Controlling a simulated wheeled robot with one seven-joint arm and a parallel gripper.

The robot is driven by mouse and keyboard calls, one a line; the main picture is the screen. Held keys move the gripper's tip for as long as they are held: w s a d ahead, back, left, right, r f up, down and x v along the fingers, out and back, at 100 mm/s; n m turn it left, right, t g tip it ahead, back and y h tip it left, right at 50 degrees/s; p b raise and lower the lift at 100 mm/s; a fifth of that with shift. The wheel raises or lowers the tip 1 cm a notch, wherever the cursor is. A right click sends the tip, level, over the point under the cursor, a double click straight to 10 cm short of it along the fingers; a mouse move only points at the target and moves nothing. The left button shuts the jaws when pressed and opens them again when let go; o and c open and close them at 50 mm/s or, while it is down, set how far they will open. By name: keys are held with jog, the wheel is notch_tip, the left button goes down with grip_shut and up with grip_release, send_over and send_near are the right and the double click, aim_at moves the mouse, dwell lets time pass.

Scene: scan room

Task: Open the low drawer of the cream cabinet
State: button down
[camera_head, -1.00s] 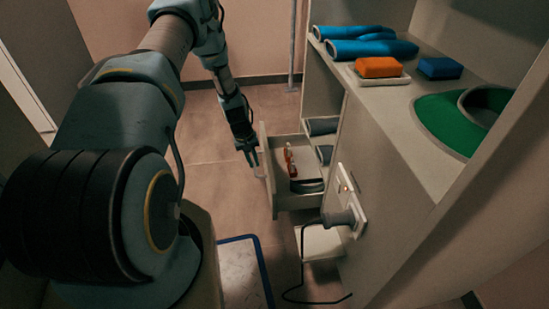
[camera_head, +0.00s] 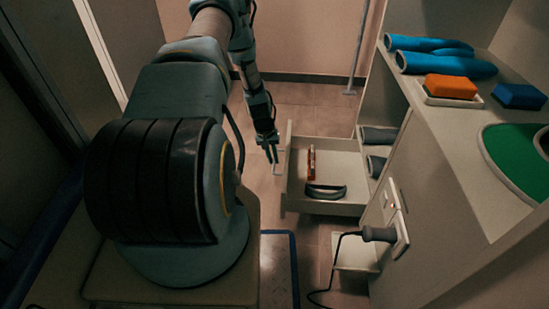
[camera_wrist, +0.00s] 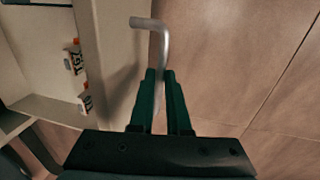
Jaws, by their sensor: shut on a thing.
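The cream cabinet (camera_head: 451,208) stands at the right in the head view. Its low drawer (camera_head: 333,204) is pulled well out, with its inside showing. A red-and-white item (camera_head: 311,162) and a dark curved item (camera_head: 326,191) lie in it. My gripper (camera_head: 273,158) is at the drawer's outer face. In the wrist view, my gripper (camera_wrist: 160,76) is shut on the grey bent bar handle (camera_wrist: 158,38), which passes between the green fingers.
Blue rolls (camera_head: 445,63), an orange block (camera_head: 450,86) on a small tray, a blue block (camera_head: 520,96) and a green curved piece (camera_head: 516,160) lie on the cabinet top. A plugged-in cord (camera_head: 330,268) hangs beside the drawer. Tiled floor (camera_head: 310,116) is clear beyond the drawer.

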jog(key=c, duration=0.9)
grip_release()
jog(key=r+p, duration=0.1)
jog(key=r, duration=0.2)
jog(key=a+r+p, duration=0.1)
jog(key=r, duration=0.3)
jog(key=a+r+p, duration=0.1)
jog(key=r, duration=0.2)
jog(key=shift+w+r, duration=0.1)
jog(key=shift+r, duration=0.2)
